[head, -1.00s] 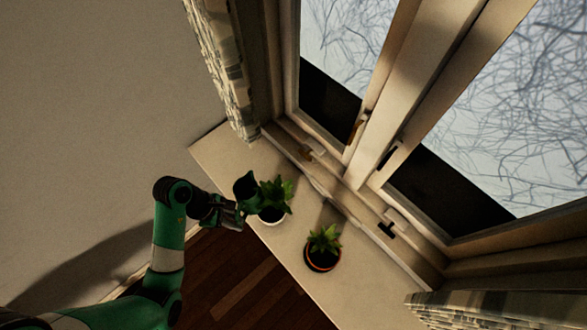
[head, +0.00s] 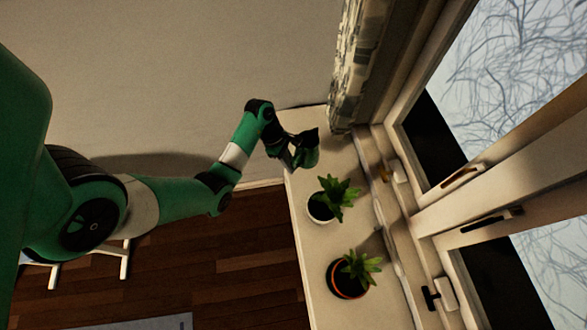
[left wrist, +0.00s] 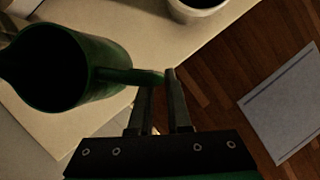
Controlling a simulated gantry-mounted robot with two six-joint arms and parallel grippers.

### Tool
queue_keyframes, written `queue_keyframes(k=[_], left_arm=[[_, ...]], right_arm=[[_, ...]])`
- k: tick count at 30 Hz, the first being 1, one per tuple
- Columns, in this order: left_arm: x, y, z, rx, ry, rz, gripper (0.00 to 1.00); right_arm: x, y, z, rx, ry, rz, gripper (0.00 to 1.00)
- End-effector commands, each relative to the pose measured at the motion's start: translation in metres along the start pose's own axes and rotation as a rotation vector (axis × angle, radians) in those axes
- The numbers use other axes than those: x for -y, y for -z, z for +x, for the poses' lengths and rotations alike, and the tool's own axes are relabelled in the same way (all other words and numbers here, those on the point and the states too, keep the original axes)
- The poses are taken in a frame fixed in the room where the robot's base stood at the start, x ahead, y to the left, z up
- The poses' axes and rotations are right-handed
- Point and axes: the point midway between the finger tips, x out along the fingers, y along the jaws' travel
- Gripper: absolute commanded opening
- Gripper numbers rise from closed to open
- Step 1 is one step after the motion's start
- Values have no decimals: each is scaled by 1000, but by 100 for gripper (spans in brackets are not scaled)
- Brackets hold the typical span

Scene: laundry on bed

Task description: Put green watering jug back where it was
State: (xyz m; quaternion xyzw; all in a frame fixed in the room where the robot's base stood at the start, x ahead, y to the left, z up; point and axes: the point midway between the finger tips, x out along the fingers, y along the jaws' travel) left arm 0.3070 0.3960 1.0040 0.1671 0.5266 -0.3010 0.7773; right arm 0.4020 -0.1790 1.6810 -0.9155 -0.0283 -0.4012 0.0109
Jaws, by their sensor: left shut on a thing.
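The dark green watering jug (head: 307,149) is at the far end of the windowsill in the head view. It fills the upper left of the left wrist view (left wrist: 88,72), with its open top showing. My left gripper (head: 287,155) is shut on the jug's handle (left wrist: 148,76); the fingertips (left wrist: 158,82) sit at the handle's end. The jug is over the sill (head: 318,255); I cannot tell whether its base touches it. My right gripper is not in view.
A plant in a white pot (head: 321,207) stands near the jug, and a plant in an orange-rimmed pot (head: 346,281) stands further along the sill. The curtain (head: 356,65) hangs close to the jug. The window (head: 470,180) borders the sill on the right.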

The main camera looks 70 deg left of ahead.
Motion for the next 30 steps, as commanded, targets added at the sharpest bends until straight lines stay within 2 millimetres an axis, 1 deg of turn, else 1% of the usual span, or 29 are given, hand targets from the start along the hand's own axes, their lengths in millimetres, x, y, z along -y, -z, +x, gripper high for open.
queue_keyframes(k=[1,3,6,11,13,15,18,29,30], left_arm=[[-9,4,9,1,-1,1,0],[-17,8,16,0,-2,1,0],[-24,10,21,0,-4,2,0],[-26,11,24,1,-4,2,0],[-29,14,30,0,-1,1,0],[-28,19,42,0,0,1,0],[-29,23,52,0,-2,1,0],[-30,25,57,0,-3,3,0],[-29,26,58,-1,-1,1,18]], right_arm=[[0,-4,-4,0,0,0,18],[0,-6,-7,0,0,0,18],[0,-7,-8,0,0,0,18],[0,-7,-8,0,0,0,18],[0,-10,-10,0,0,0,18],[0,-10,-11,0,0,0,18],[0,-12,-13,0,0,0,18],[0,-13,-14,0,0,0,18],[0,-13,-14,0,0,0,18]])
